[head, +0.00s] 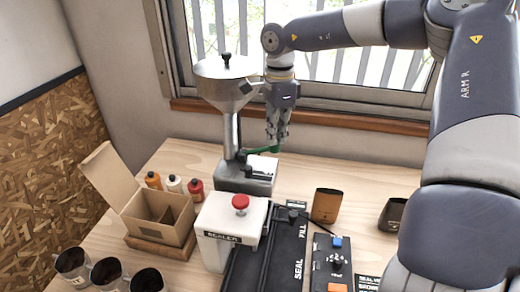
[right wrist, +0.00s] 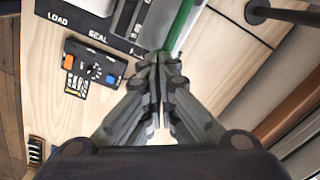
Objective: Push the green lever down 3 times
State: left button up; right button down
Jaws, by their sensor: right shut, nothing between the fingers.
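The green lever (head: 262,150) sticks out to the right from the base of the steel hopper machine (head: 225,85) on the table. In the right wrist view the green lever (right wrist: 180,25) runs from the top edge down to my fingertips. My right gripper (head: 277,140) is shut and empty, pointing down with its fingertips at the lever. In the right wrist view the shut fingertips (right wrist: 162,62) overlap the lever's end; I cannot tell whether they touch it. My left gripper is not in view.
A sealer (head: 215,232) with a red knob and a black track (head: 285,250) stand in front of the machine. An open cardboard box (head: 160,215), several bottles and metal cups are at left. A brown pouch (head: 326,205) and a control panel (head: 333,262) are at right.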

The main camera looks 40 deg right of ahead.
aim_at(277, 146)
jog(key=shift+f+b, duration=1.35)
jog(key=shift+f, duration=0.4)
jog(key=shift+r, duration=0.1)
jog(key=shift+r+p, duration=1.95)
jog(key=shift+r, duration=1.1)
jog(key=shift+f, duration=0.1)
